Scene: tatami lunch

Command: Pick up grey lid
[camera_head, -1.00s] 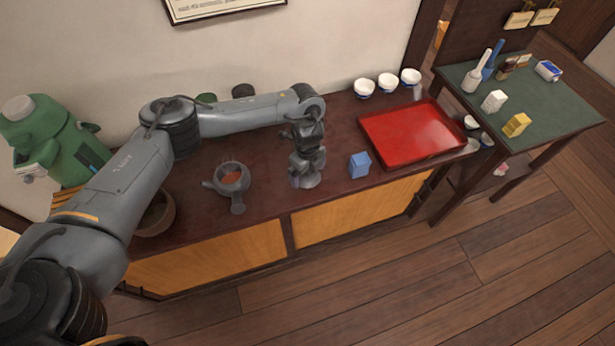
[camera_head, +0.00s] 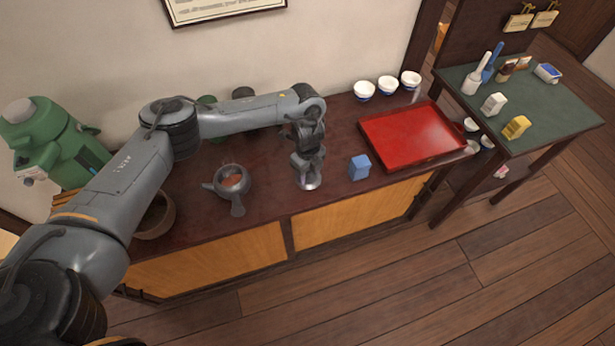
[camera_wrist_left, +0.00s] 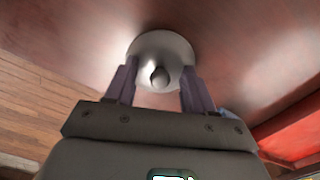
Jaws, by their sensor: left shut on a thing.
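The grey lid (camera_head: 309,184) is a round pale disc at the tip of my left gripper (camera_head: 308,180), near the front of the dark red counter. In the left wrist view the lid (camera_wrist_left: 150,48) shows its round knob toward the camera. The two fingers of my left gripper (camera_wrist_left: 158,88) are at opposite sides of the lid, shut on it. I cannot tell whether the lid is touching the counter. A dark teapot (camera_head: 236,184) without a cover stands to the left, with reddish-brown contents showing. My right gripper is not in view.
A blue box (camera_head: 360,168) stands close to the right of my left gripper. A red tray (camera_head: 412,136) lies farther right, with white bowls (camera_head: 388,87) behind it. A brown bowl (camera_head: 156,216) is at the left, partly hidden by my arm. A green-topped side table (camera_head: 550,100) stands right.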

